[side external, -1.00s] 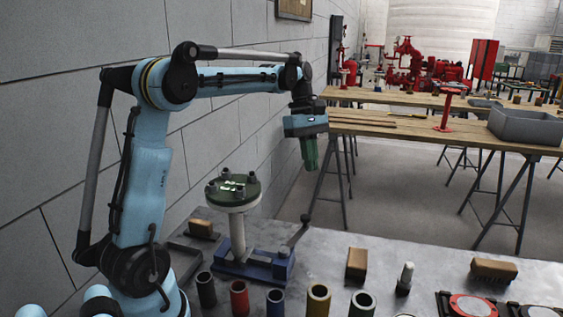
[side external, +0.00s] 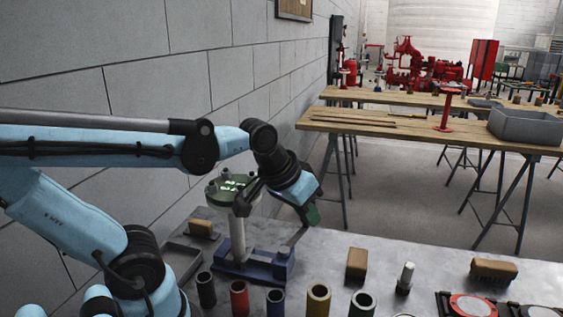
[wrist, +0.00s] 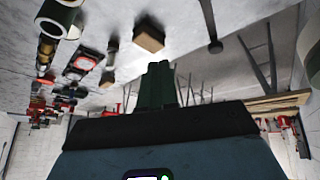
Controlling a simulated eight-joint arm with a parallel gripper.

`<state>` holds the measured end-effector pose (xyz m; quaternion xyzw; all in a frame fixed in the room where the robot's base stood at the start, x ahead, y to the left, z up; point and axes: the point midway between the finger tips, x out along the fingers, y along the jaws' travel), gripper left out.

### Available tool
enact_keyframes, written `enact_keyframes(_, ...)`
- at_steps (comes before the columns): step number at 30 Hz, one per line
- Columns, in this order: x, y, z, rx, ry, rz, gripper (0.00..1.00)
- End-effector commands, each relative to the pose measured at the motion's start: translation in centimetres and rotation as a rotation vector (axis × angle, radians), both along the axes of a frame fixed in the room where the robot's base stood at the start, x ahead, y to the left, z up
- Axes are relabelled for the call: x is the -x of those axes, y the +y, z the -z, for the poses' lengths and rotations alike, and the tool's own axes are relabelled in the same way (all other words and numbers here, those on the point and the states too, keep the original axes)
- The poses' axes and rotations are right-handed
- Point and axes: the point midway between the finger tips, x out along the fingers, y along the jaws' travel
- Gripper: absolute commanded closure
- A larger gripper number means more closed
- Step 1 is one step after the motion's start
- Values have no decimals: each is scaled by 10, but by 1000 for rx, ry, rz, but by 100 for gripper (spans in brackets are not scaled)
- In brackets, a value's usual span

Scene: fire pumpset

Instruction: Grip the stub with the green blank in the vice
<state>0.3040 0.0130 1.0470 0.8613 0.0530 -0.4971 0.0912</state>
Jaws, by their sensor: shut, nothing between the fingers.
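The pale stub (side external: 237,238) stands upright at the blue vice (side external: 262,266), with the green blank (side external: 224,184) bolted flat on its top flange. I cannot tell whether the vice jaws press on the stub. The vice's dark handle (side external: 297,237) slants up to the right. My gripper (side external: 311,215) is shut and empty, to the right of the stub and close to the upper end of the handle, which it partly hides. Contact cannot be told. In the wrist view, my green fingers (wrist: 158,85) are together with nothing between them.
Several coloured sleeves (side external: 318,298) stand along the front of the grey bench. Brown blocks (side external: 357,263) and an upright bolt (side external: 405,277) stand to the right. Another block (side external: 201,228) lies left of the vice. A block wall is behind; wooden tables (side external: 390,124) are beyond.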

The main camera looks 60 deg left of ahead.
Motion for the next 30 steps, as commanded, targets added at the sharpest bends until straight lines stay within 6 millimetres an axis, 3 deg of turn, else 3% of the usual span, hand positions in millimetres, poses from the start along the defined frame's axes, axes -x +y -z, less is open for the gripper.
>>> enact_keyframes(5,12,-11,14,-90,-77,143,100)
enact_keyframes(10,11,-10,14,-124,-80,187,76)
enact_keyframes(16,-7,10,-9,-163,55,230,47)
enact_keyframes(24,-38,52,-36,-179,303,339,47)
enact_keyframes(30,-54,82,-46,-151,444,421,47)
